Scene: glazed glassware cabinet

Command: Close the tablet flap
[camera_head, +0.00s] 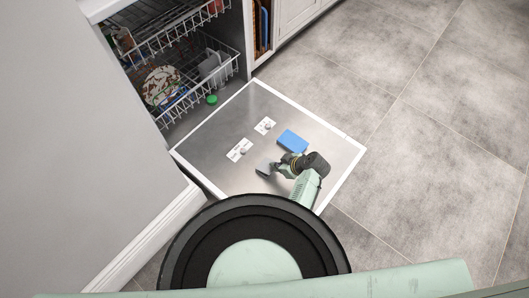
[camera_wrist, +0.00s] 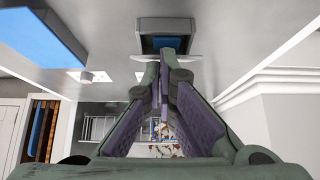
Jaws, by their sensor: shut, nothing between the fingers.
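The tablet compartment (camera_head: 263,169) shows as a small dark grey, box-like part on the inside of the lowered dishwasher door (camera_head: 215,137). In the wrist view the tablet compartment (camera_wrist: 165,28) has a grey frame with blue inside it, and a pale lip (camera_wrist: 165,57) along one edge. I cannot tell for certain which part is the flap or how far it stands open. My gripper (camera_head: 276,167) is low over the door, just beside the compartment. In the wrist view my gripper (camera_wrist: 160,75) has its fingers together and empty, tips close to the pale lip; contact is unclear.
A blue block (camera_head: 292,141) lies on the door beside my gripper. White fittings (camera_head: 239,150) and (camera_head: 265,126) sit nearer the hinge. Wire racks (camera_head: 185,80) with dishes stand inside the dishwasher. A small green cap (camera_head: 212,99) is near the lower rack. Tiled floor at right is clear.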

